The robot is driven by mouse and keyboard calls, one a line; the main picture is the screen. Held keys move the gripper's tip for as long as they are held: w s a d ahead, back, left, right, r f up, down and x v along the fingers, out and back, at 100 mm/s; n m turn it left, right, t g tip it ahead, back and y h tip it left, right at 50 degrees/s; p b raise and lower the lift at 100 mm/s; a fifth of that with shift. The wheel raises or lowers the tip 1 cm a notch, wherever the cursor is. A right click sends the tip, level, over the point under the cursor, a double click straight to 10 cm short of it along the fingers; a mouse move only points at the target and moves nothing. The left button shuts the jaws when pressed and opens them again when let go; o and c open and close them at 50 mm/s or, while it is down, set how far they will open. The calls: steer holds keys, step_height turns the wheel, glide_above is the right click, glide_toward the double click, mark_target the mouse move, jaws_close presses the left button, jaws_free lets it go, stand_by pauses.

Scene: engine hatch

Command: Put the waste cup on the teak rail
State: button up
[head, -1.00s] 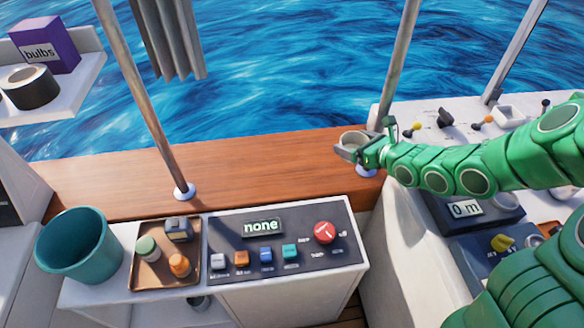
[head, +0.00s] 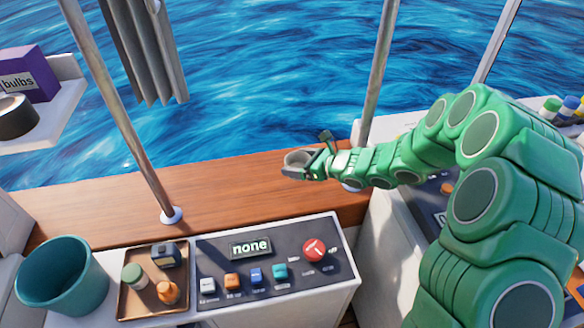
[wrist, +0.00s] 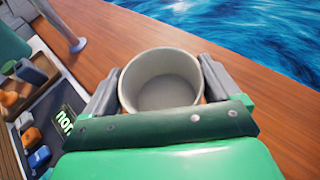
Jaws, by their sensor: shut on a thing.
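The waste cup (head: 297,159) is a small pale round cup, held upright between the fingers of my gripper (head: 301,171). In the wrist view the cup (wrist: 160,80) is empty, and the fingers of my gripper (wrist: 160,92) press on its left and right sides. The teak rail (head: 235,193) is a broad brown plank along the water's edge. The cup is over the rail's right part in the head view. I cannot tell whether its base touches the wood. The teak rail (wrist: 117,45) also shows behind and beside the cup in the wrist view.
Metal posts (head: 125,120) rise from the rail on both sides of the cup. A switch panel (head: 275,258), a brown tray (head: 152,285) with small items and a teal bucket (head: 63,275) stand in front. The rail between the posts is otherwise clear.

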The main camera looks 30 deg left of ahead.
mark_target(294, 159)
steer(key=w+a+f, duration=0.2)
steer(key=f, duration=0.1)
steer(key=w+a+f, duration=0.3)
steer(key=shift+w, duration=0.25)
steer(key=shift+w+a+f, duration=0.4)
steer(key=shift+a+f, duration=0.05)
steer(key=shift+f, duration=1.8)
steer(key=shift+f, duration=0.1)
steer(key=o, duration=0.9)
